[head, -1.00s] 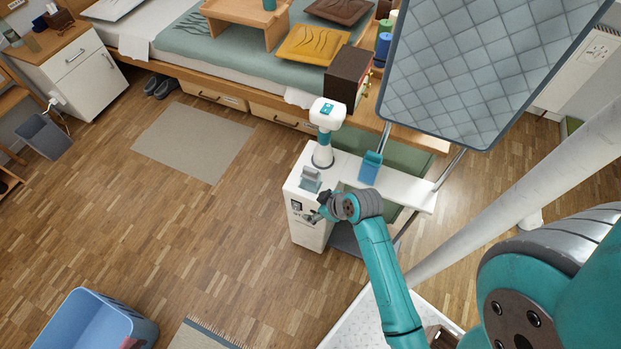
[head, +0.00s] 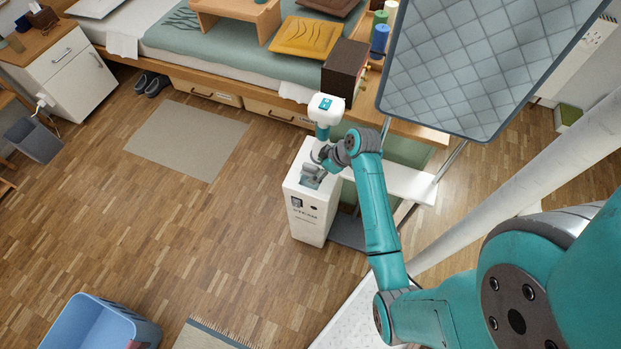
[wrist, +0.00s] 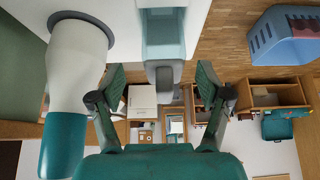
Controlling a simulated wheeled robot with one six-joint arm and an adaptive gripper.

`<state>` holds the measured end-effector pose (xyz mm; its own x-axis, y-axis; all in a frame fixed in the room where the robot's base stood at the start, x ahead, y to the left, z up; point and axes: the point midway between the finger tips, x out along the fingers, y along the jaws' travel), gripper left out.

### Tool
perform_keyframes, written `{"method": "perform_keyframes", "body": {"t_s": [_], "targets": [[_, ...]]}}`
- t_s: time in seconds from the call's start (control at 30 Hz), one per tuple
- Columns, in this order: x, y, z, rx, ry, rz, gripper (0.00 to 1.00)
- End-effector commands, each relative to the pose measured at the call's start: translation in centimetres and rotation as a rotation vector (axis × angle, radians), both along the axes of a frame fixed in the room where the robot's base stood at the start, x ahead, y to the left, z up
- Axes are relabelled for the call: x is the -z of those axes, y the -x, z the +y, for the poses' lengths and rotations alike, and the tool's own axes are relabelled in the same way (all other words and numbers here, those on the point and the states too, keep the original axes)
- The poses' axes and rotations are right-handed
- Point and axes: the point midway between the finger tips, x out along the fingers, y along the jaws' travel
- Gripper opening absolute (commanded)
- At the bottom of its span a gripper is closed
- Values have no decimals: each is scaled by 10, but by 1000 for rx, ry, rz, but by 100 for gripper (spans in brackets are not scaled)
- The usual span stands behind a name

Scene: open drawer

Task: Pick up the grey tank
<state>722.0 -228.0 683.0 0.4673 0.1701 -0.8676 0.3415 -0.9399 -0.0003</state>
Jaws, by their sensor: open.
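The grey tank (head: 312,178) sits in the top of a white box marked STEAM, partly covered by my gripper in the head view. In the wrist view the tank (wrist: 163,28) is pale blue-grey, at the top centre, with a grey grip-like part (wrist: 163,74) pointing down the picture. My gripper (wrist: 161,77) is open, with one finger on each side of that grip and a visible gap on both sides. In the head view my gripper (head: 322,157) is small and at the tank's far edge. Contact cannot be told.
The white box (head: 309,212) stands beside a padded board (head: 480,60). Floor left of the box is clear.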

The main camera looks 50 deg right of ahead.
Motion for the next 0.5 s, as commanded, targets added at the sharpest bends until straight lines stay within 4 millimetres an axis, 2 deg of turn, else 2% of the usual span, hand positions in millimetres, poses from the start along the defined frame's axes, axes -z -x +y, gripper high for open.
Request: {"method": "perform_keyframes", "body": {"t_s": [0.17,0.5], "targets": [[10,-5,3,-1,0,1,77],[46,-22,12,-1,0,0,77]]}}
